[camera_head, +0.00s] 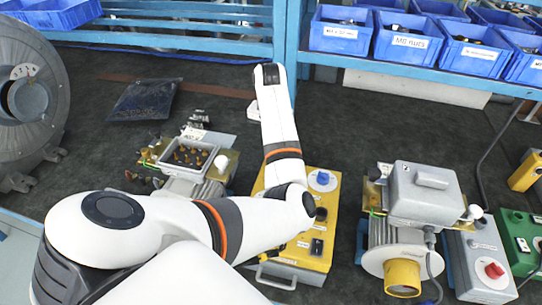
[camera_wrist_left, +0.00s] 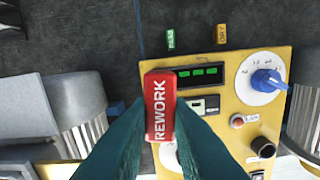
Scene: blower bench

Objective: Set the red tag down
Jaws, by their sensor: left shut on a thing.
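The red tag (camera_wrist_left: 160,88), lettered REWORK, is in the left wrist view. My left gripper (camera_wrist_left: 159,112) is shut on it, with a teal finger on each side. The tag overlaps the left part of a yellow test box (camera_wrist_left: 243,121) in that view; its height above the box is unclear. In the head view the yellow box (camera_head: 319,237) stands mid-bench, partly behind my left arm, which hides the gripper and tag. A green tag (camera_wrist_left: 171,39) and a yellow tag (camera_wrist_left: 222,34) lie on the dark bench top beyond the box. My right gripper is not in view.
A motor with an open terminal box (camera_head: 190,157) stands left of the yellow box. A motor with a closed grey box (camera_head: 422,196) stands right. A grey switch box (camera_head: 481,258) is beside it. Blue bins (camera_head: 408,44) line the back shelf. Dark bench top beyond the yellow box is mostly clear.

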